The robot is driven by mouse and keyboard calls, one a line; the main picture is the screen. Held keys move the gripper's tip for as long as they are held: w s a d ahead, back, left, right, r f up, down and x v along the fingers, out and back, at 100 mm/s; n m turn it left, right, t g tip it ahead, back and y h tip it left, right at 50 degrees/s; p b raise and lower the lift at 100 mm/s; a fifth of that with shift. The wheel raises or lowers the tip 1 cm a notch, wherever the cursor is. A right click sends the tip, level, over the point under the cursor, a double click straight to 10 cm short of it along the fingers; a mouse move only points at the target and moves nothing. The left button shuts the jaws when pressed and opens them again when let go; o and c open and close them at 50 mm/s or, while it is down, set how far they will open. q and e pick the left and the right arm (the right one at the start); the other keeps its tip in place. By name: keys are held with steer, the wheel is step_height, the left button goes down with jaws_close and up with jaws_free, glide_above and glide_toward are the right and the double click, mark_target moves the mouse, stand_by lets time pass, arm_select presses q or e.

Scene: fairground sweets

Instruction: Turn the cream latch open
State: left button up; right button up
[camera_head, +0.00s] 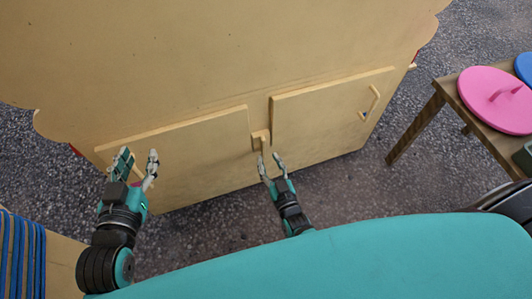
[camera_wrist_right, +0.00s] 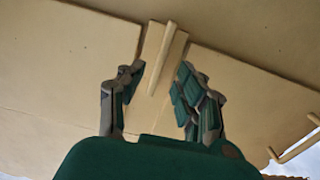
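The cream latch (camera_head: 260,139) sits between two cream cabinet doors, the left door (camera_head: 205,150) and the right door (camera_head: 325,120). In the right wrist view the latch (camera_wrist_right: 163,58) is a narrow bar on a wider plate, seen between my fingertips. My right gripper (camera_head: 270,162) is open just in front of and below the latch; it also shows open in the wrist view (camera_wrist_right: 155,85). I see no clear contact with the latch. My left gripper (camera_head: 139,160) is open and empty in front of the left door's left part.
The right door has a cream bar handle (camera_head: 370,103). A wooden table (camera_head: 435,110) at the right holds a pink round lid (camera_head: 497,99) and a blue one (camera_head: 526,66). Blue slats (camera_head: 22,255) stand at the lower left. Grey floor shows below the cabinet.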

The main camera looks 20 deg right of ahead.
steer(key=s, duration=0.8)
steer(key=shift+d, duration=0.15)
